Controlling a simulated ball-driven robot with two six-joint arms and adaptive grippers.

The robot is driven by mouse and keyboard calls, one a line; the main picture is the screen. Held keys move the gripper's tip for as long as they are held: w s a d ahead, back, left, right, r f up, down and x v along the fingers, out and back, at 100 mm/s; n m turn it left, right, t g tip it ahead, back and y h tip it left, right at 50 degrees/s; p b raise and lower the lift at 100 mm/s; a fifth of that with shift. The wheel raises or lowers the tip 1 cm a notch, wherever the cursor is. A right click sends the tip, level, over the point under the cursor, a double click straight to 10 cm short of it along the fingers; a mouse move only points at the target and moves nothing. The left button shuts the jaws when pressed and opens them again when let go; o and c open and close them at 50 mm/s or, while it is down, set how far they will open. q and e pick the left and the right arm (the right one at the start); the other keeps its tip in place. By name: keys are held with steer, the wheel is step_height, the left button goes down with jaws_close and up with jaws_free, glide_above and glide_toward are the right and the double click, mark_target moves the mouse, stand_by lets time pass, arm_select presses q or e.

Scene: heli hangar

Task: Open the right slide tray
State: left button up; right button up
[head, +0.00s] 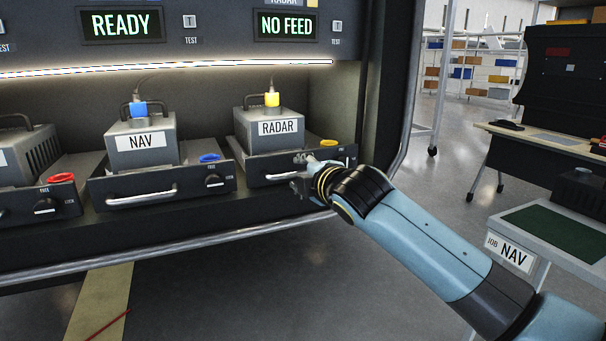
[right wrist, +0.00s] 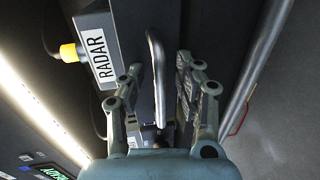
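The right slide tray (head: 240,171) carries the grey RADAR box (head: 268,130) and sits in the rack bay, its front about level with the neighbouring tray. Its silver handle (head: 284,175) is partly hidden by my right gripper (head: 302,174). In the right wrist view, the handle (right wrist: 158,75) stands between the two spread fingers of my right gripper (right wrist: 159,85), with gaps visible on both sides. The RADAR box (right wrist: 98,40) shows there beside the left finger. The tray's knob is hidden behind my gripper. My left gripper is not in view.
The NAV tray (head: 100,190) is left of the RADAR tray. A yellow plug (head: 272,99) and cable top the RADAR box. A metal rail (head: 190,246) runs below the trays. A NAV-labelled stand (head: 540,214) is at right.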

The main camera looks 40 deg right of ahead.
jaws_close()
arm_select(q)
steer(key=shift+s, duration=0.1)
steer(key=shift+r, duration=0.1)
arm_select(e)
steer(key=shift+f, duration=0.1)
stand_by(0.3)
